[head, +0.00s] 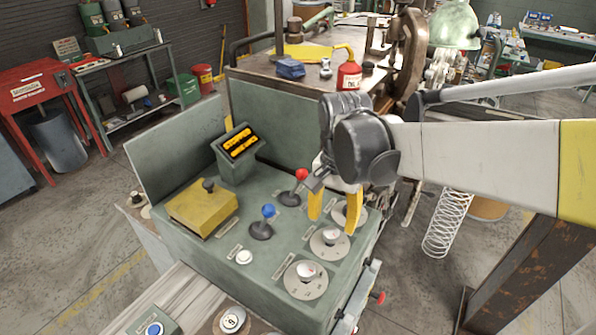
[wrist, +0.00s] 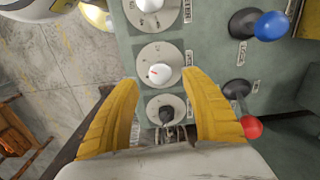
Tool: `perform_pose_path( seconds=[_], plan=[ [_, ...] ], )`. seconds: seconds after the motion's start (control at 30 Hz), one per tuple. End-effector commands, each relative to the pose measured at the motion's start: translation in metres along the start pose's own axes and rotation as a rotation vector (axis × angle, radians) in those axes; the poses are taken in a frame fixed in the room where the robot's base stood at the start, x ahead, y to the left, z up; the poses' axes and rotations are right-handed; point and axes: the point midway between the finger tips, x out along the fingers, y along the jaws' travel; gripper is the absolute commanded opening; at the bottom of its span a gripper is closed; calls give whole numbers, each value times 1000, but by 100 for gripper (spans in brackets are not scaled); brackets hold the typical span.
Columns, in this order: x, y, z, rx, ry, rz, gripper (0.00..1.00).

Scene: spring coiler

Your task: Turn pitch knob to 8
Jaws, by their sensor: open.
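Three round dials sit in a row along the right edge of the green control panel (head: 222,240). The front dial (head: 305,289) and middle dial (head: 330,252) have white knobs; the back dial (head: 362,215) is partly hidden by my gripper. I cannot read which is the pitch knob. My gripper (head: 335,212) is open and points down above the back and middle dials. In the wrist view, the middle knob (wrist: 160,73) with a red mark lies just beyond and between my yellow fingertips (wrist: 160,83). A dark knob (wrist: 167,113) shows between the fingers, closer in.
A red-ball lever (head: 301,175) and a blue-ball lever (head: 267,210) stand left of the dials. A yellow box (head: 203,206) and a small lit display (head: 238,143) are farther left. A metal spring (head: 447,224) hangs at right.

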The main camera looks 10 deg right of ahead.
Motion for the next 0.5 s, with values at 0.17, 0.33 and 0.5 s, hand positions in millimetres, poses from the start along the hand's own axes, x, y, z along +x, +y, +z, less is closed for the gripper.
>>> perform_pose_path(
  seconds=[0.17, 0.33, 0.5],
  plan=[
    [34, 0, 0, -1, 1, -1, 55],
    [49, 0, 0, -1, 1, -1, 55],
    [51, 0, 0, -1, 1, -1, 55]
  ],
)
